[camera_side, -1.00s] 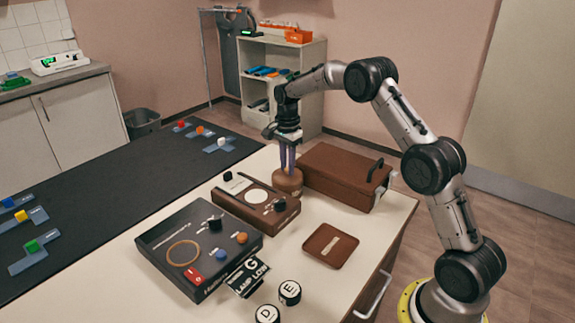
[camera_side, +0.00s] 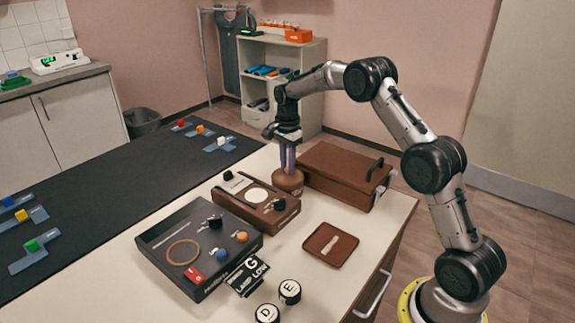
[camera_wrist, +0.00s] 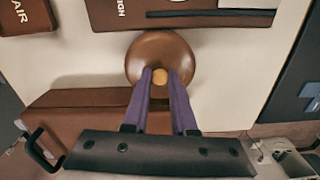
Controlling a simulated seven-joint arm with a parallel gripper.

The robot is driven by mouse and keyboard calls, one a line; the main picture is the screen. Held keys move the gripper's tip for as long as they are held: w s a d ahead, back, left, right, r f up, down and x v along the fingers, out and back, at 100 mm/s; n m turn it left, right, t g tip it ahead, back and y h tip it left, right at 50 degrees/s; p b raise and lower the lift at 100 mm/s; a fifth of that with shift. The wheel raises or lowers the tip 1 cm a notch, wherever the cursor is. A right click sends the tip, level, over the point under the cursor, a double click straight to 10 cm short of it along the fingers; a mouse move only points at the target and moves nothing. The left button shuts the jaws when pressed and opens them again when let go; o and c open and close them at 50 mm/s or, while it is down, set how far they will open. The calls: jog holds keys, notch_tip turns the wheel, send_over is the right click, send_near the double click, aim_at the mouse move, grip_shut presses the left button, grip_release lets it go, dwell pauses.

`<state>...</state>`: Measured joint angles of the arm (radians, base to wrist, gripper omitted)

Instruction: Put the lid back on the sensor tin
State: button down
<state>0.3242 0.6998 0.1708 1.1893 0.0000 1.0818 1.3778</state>
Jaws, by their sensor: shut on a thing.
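A round, brown, domed piece (camera_side: 289,184) stands on the white table beside the brown case. In the wrist view it shows from above as a smooth brown disc (camera_wrist: 160,50) with a small tan knob (camera_wrist: 160,77). It looks like the sensor tin with its lid, but I cannot make out the seam or whether the lid sits on a tin. My gripper (camera_side: 288,168) points straight down at its top. The two purple fingers (camera_wrist: 160,74) are shut on the knob, one on each side, and partly hide the disc's near side.
A brown case (camera_side: 340,172) with a black handle stands close on the right.

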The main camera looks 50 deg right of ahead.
dwell(0.4)
jog(key=c, duration=0.6)
grip_release()
jog(key=shift+c, duration=0.2)
jog(key=shift+o, duration=0.2)
jog(key=o, duration=0.4)
jog(key=shift+o, duration=0.2)
jog(key=shift+r, duration=0.1)
jog(key=shift+r, duration=2.4)
grip_shut()
